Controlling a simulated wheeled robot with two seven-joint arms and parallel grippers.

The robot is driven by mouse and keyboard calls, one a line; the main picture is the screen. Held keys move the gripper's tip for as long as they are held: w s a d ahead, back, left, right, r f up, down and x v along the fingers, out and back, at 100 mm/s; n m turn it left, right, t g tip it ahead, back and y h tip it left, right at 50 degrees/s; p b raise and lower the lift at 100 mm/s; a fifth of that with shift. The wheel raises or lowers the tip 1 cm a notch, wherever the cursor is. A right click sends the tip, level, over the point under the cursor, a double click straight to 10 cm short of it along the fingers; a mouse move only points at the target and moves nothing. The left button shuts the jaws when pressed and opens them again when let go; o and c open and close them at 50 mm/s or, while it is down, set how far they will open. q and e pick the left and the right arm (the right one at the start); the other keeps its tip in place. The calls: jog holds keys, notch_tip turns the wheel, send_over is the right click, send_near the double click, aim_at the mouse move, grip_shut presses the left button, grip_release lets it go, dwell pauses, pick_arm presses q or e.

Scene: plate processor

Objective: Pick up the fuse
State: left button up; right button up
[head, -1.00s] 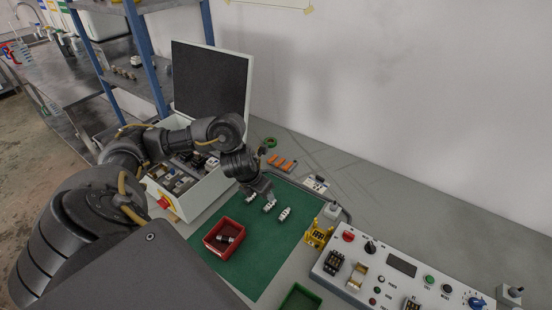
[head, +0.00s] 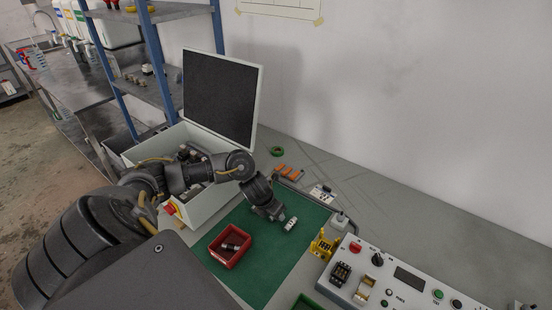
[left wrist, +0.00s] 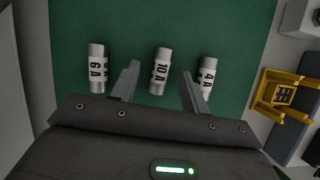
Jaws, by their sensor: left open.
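Three white fuses lie in a row on the green mat (head: 262,278). In the left wrist view they are marked 6 A (left wrist: 97,66), 10 A (left wrist: 161,70) and 4 A (left wrist: 206,72). My left gripper (left wrist: 160,76) is open, its fingers on either side of the 10 A fuse, with no visible grip on it. The right finger partly overlaps the 4 A fuse. In the head view my left gripper (head: 274,214) hides the other fuses, and only one white fuse (head: 291,223) shows beside it. My right gripper is not in view.
A red bin (head: 220,261) with dark cylindrical pieces sits on the mat. A yellow holder (head: 322,246) and a control panel (head: 410,292) stand to the right. An open case with a dark lid (head: 221,92) is behind my left arm. A green tray (head: 305,303) is at the bottom edge.

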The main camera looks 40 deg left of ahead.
pick_arm(q)
jog(key=shift+w+f, duration=0.1)
jog(key=shift+f, duration=0.2)
jog(key=shift+c, duration=0.5)
grip_shut()
jog(key=shift+r, duration=0.15)
